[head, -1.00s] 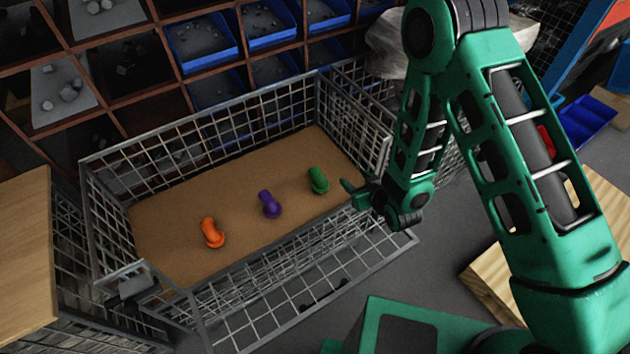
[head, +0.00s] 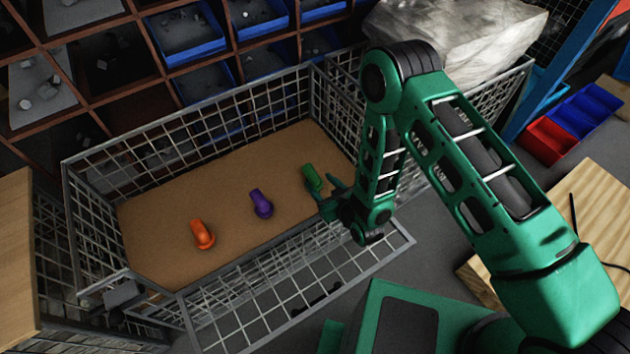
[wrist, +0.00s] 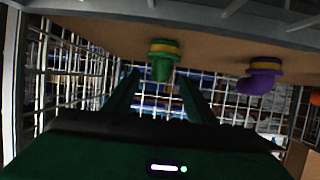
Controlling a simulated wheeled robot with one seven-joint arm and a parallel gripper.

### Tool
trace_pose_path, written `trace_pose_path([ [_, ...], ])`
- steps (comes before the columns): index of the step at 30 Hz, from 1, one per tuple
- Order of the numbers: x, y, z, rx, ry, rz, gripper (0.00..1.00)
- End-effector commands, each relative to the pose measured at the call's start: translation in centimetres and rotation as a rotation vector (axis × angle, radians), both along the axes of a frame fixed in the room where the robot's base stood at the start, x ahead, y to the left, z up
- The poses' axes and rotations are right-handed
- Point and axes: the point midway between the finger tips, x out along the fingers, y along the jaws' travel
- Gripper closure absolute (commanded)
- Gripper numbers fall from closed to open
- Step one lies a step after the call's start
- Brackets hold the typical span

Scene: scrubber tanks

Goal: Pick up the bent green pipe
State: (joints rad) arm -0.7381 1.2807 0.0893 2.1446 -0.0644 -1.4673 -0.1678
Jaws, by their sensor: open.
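The bent green pipe (head: 312,177) lies on the brown floor of a wire basket, at its right end. In the wrist view the green pipe (wrist: 160,62) shows a yellow band and appears between and beyond my two fingers. My gripper (head: 330,200) is open and empty, close to the green pipe on its near right side, at the basket's front edge. I cannot tell from the head view whether a finger touches the pipe. The wrist view shows the gripper (wrist: 155,88) with a gap between its fingers.
A purple pipe (head: 261,204) and an orange pipe (head: 202,234) lie left of the green one. The wire basket (head: 190,135) has mesh walls around them, with its front panel folded down. Shelves with blue bins (head: 183,32) stand behind. A wooden pallet (head: 560,215) is at right.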

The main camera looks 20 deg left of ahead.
Motion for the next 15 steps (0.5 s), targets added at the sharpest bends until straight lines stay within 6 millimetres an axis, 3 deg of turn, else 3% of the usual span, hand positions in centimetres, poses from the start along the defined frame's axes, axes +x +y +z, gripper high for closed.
trace_pose_path([
  [9, 2.4, 2.8, -1.7, 0.002, -0.003, 0.0, 0.49],
  [15, 3.0, 3.5, -2.1, 0.0, -0.001, 0.001, 0.49],
])
